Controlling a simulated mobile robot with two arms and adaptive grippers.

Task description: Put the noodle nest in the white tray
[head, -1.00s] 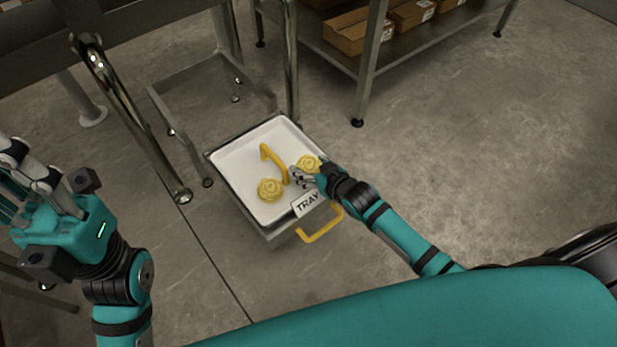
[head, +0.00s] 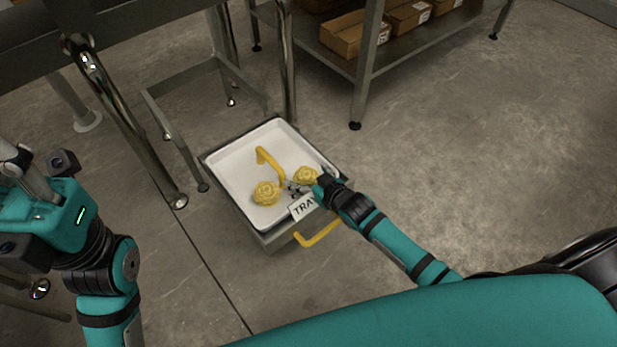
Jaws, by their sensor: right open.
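The white tray (head: 236,165) sits low in a grey metal stand, with a label reading TRAY at its front edge. Two yellow noodle nests lie inside it: one noodle nest (head: 266,194) left of my fingers and another noodle nest (head: 306,174) just behind them. My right gripper (head: 294,188) is open at the tray's front right, its fingers between the two nests; whether they touch either one I cannot tell. My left gripper (head: 18,180) is raised at the left edge, away from the tray, with its fingers partly cut off.
Metal frame legs (head: 135,125) stand left and behind. A shelf with cardboard boxes (head: 355,35) is at the back. Floor at right is clear.

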